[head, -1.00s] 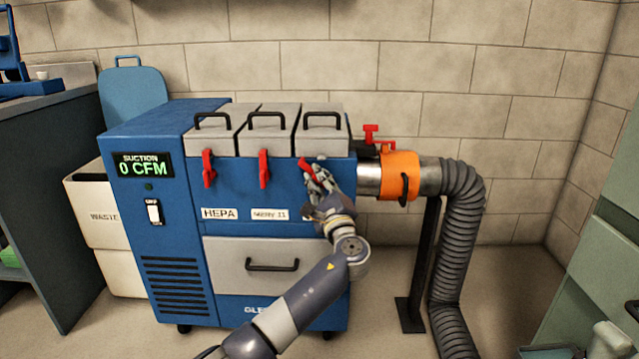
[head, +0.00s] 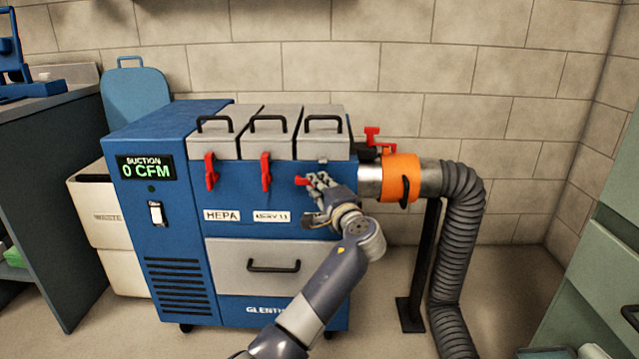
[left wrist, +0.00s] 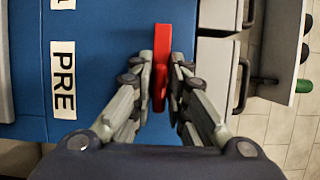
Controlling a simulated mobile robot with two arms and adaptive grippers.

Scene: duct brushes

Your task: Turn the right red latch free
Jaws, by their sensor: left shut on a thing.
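The right red latch (head: 301,182) is on the blue front of the filter unit, below the rightmost grey lid. Its visible end points left and it lies nearly level. My left gripper (head: 313,182) is shut on it and hides part of it. In the left wrist view the red latch (left wrist: 161,62) stands between the two fingers (left wrist: 161,82), which press on it from both sides. The left latch (head: 211,172) and the middle latch (head: 266,172) hang upright. My right gripper is not in view.
An orange collar (head: 400,178) and a ribbed grey hose (head: 462,230) are right of the unit. A red valve handle (head: 372,136) sticks up close to the right lid. A grey drawer (head: 230,262) is below the latches. The floor in front is clear.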

